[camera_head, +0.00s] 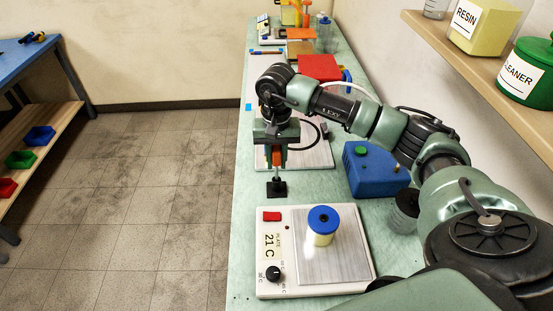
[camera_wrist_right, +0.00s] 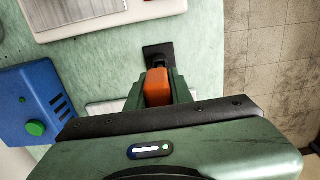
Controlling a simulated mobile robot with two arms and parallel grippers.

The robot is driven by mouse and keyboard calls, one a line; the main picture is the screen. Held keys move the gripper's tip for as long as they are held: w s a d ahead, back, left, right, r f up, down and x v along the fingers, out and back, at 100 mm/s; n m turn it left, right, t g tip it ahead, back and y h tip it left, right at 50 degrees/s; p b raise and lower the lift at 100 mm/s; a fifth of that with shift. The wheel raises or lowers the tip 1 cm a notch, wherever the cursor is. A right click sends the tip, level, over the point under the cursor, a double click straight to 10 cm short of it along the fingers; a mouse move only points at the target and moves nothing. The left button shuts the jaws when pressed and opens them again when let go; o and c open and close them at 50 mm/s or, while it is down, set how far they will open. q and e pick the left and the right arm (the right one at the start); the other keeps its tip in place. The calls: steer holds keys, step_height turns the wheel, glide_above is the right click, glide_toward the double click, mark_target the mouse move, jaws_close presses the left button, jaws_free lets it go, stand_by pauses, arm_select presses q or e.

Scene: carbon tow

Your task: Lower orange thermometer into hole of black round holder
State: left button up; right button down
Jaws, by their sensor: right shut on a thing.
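My right gripper (camera_head: 278,152) points down above the bench and is shut on the orange thermometer (camera_head: 279,160), whose orange body also shows between the fingers in the right wrist view (camera_wrist_right: 157,88). A thin grey stem runs down from the orange body toward a small black holder (camera_head: 276,188) on the bench. The holder looks square rather than round, and it also shows just beyond the fingers in the right wrist view (camera_wrist_right: 157,54). I cannot tell whether the stem tip is in the hole or above it. My left gripper is not in view.
A white hot plate (camera_head: 264,287) with a blue-topped spool (camera_head: 323,222) stands in front of the holder. A blue box (camera_head: 374,176) with a green knob is to the right. Another plate (camera_head: 318,157) lies behind the holder. The bench's left edge is close to the holder.

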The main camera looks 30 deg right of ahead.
mark_target(276, 148)
steer(key=shift+f+b, duration=1.6)
steer(key=shift+f, duration=0.3)
steer(key=c, duration=1.2)
jaws_free()
steer(key=shift+o, duration=0.2)
steer(key=shift+r+b, duration=0.85)
steer(key=shift+r, duration=3.1)
steer(key=shift+f, duration=0.1)
